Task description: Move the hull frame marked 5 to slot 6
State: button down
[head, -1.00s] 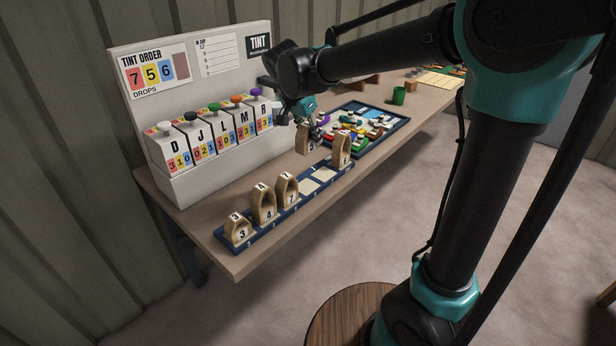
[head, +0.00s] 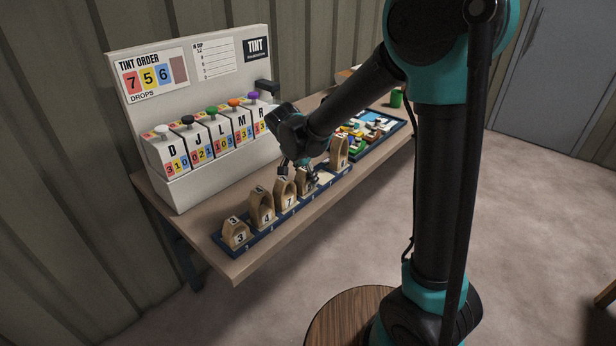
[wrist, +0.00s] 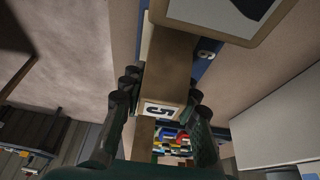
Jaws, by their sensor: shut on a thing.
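The hull frame marked 5 (wrist: 158,109) is a wooden piece with a white number tag, between my gripper's fingers (wrist: 162,90) in the wrist view. In the head view my gripper (head: 298,170) is shut on this frame (head: 307,183), partly hidden by the fingers, at the blue slotted rack (head: 262,238). It is just beyond the frame marked 7 (head: 285,192). I cannot tell whether its base touches the rack. In the wrist view a round label (wrist: 206,50) on the rack reads 6 or 9.
Frames marked 3 (head: 235,233) and 4 (head: 262,208) stand at the rack's near end. Another frame (head: 339,152) stands at its far end, past a pale bare stretch. The tint dispenser (head: 190,190) stands behind. A tray of coloured pieces (head: 372,135) lies farther along the bench.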

aim_at(298, 183)
jog(key=shift+f, duration=0.1)
jog(key=c, duration=1.1)
grip_release()
jog(key=shift+c, duration=0.2)
jog(key=v, duration=1.2)
jog(key=s+d+f+n+y, duration=0.1)
jog(key=s+d+f+n, duration=0.1)
jog(key=s+d+f, duration=0.3)
jog(key=s+d+f+n+y, duration=0.1)
jog(key=s+d+f+n, duration=0.2)
jog(key=d, duration=0.9)
jog(key=s+d+f+n, duration=0.2)
jog(key=s+d+f, duration=0.5)
jog(key=d, duration=0.2)
jog(key=shift+s+d+n+t+y, duration=0.3)
jog(key=shift+y, duration=0.1)
